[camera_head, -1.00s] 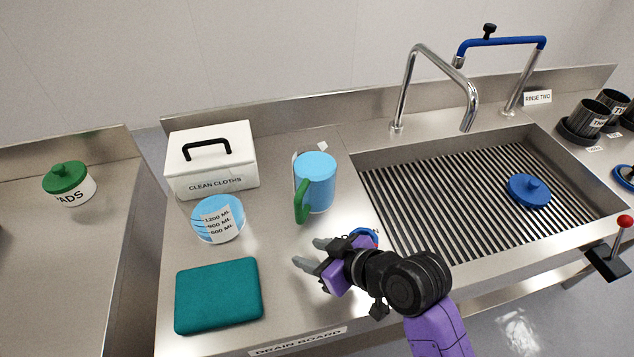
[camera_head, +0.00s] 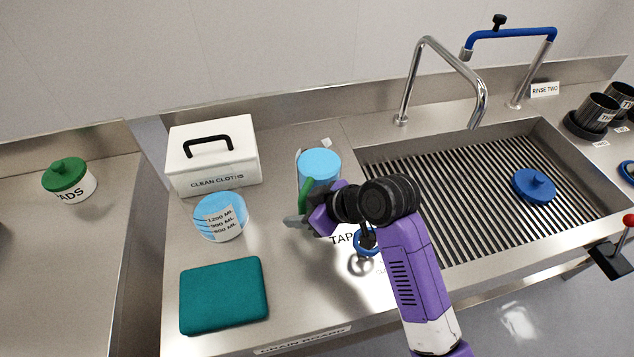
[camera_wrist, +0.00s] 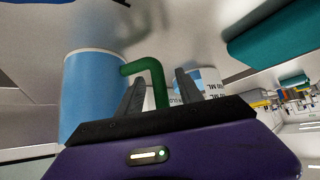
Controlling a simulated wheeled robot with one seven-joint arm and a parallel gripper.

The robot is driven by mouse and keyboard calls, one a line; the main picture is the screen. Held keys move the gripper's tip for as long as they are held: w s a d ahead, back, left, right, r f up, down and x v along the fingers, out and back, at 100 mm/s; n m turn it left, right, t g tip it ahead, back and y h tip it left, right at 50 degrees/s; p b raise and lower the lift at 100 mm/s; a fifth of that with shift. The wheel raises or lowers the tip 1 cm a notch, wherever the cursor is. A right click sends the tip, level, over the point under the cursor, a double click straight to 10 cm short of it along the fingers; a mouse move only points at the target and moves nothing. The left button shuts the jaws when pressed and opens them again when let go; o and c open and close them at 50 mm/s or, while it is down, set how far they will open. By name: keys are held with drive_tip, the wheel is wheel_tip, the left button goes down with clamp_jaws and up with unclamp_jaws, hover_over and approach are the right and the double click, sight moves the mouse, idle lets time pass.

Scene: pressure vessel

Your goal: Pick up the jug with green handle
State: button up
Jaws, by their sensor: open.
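The jug (camera_head: 319,165) is blue with a green handle (camera_head: 305,194) and stands on the drain board behind my gripper. My gripper (camera_head: 298,220) is at the jug's handle side and hides the jug's lower part in the head view. In the wrist view the jug (camera_wrist: 92,95) is at the left, and its green handle (camera_wrist: 157,84) comes between the two fingers of my gripper (camera_wrist: 157,92). The fingers are apart, one on each side of the handle. I cannot tell whether either finger touches it.
A blue-topped measuring container (camera_head: 220,217) stands left of my gripper. A white clean cloths box (camera_head: 212,155) is behind it. A teal pad (camera_head: 224,294) lies in front. The slatted sink (camera_head: 455,195) with a tall tap (camera_head: 412,80) is to the right.

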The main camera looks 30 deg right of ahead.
drive_tip(key=shift+x, duration=1.1)
clamp_jaws()
idle(0.6)
